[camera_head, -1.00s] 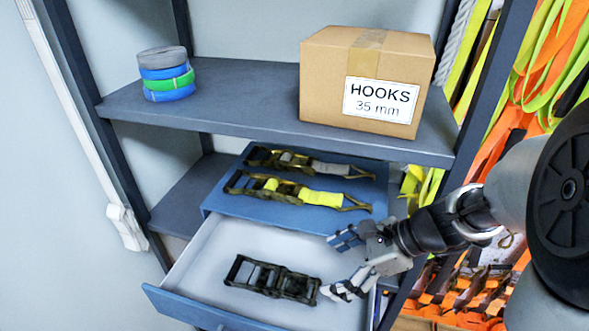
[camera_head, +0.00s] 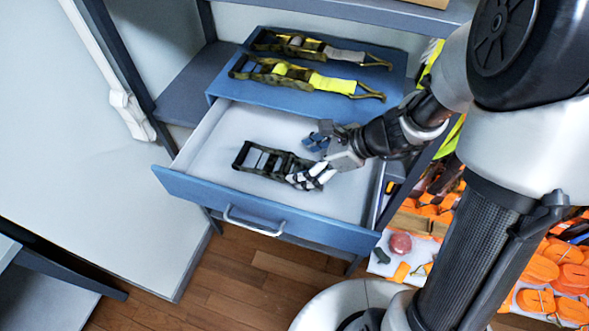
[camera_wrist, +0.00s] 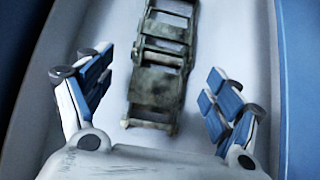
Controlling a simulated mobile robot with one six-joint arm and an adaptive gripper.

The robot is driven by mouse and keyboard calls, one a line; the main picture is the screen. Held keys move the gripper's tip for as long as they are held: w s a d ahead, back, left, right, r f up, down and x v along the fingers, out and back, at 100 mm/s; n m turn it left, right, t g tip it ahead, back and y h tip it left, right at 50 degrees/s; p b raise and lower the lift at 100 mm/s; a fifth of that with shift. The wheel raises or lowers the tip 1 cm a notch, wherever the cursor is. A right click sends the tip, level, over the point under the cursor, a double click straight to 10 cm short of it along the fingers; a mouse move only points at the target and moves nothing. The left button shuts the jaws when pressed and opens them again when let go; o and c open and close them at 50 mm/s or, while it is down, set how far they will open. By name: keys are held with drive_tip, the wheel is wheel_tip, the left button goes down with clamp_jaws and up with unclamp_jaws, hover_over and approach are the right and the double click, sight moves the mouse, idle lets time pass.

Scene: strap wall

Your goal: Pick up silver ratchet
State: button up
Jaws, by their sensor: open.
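A worn, dark silver ratchet (camera_head: 265,160) lies in the open blue drawer (camera_head: 245,205), on its white floor. In the wrist view the ratchet (camera_wrist: 160,65) runs lengthwise from the top edge to between the fingers. My gripper (camera_head: 312,160) is open and empty, at the right end of the ratchet in the head view. In the wrist view my gripper's fingers (camera_wrist: 153,92) stand on both sides of the ratchet's near end, apart from it. One finger partly hides the ratchet's right end in the head view.
Two ratchets with straps, one yellow (camera_head: 300,78) and one grey (camera_head: 315,48), lie on the blue cabinet top (camera_head: 235,95) behind the drawer. The grey shelf (camera_head: 420,12) is above. Orange straps (camera_head: 550,272) lie at the right. The drawer walls surround the ratchet.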

sight(294, 165)
drive_tip(key=b+x, duration=0.1)
drive_tip(key=x, duration=0.3)
drive_tip(key=shift+w+a+f, duration=0.1)
drive_tip(key=shift+w+f, duration=0.1)
drive_tip(key=shift+c, duration=0.3)
drive_tip(key=shift+r, duration=0.1)
drive_tip(key=c, duration=1.9)
